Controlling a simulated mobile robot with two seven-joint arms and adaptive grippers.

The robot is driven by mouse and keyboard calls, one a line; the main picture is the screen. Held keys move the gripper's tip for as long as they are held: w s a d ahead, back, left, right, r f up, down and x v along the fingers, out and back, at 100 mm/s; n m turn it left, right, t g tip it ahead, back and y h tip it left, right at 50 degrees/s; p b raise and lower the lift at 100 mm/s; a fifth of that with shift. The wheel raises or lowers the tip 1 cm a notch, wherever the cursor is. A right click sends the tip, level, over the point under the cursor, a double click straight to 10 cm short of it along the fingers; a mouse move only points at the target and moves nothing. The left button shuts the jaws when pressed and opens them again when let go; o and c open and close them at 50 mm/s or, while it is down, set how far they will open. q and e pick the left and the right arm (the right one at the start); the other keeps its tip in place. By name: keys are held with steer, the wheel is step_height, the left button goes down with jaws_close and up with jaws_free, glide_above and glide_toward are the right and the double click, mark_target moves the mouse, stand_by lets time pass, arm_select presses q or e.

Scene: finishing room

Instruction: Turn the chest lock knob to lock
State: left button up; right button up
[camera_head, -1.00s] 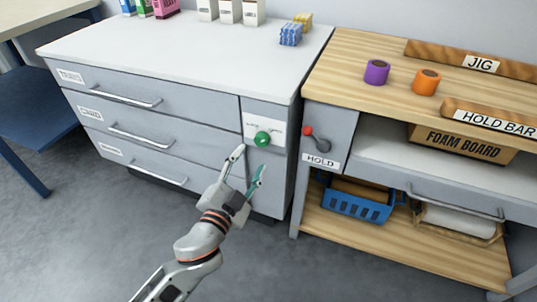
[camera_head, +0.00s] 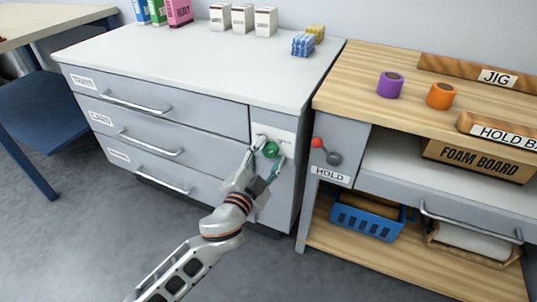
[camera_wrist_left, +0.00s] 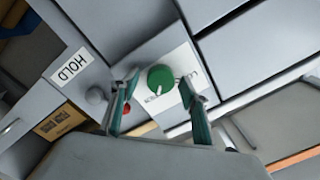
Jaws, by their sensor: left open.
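The green lock knob (camera_head: 270,149) is on the white plate at the upper right of the grey drawer chest (camera_head: 200,65). My left gripper (camera_head: 268,150) is open at the chest front, its fingers to either side of the knob. In the left wrist view the knob (camera_wrist_left: 161,78) shows between the two teal fingertips of the gripper (camera_wrist_left: 160,82), with gaps visible on both sides. A white mark shows on the knob's edge there. The lettering on the plate is too small to read surely. My right gripper is not in view.
A workbench (camera_head: 345,92) stands right of the chest, with a red-tipped HOLD lever (camera_head: 325,152) close by on its front. Drawer handles (camera_head: 150,150) stick out left of the gripper. A blue basket (camera_head: 362,222) sits on the lower shelf. Open floor lies in front.

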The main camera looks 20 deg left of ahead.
arm_select(q)
steer(key=c, duration=1.1)
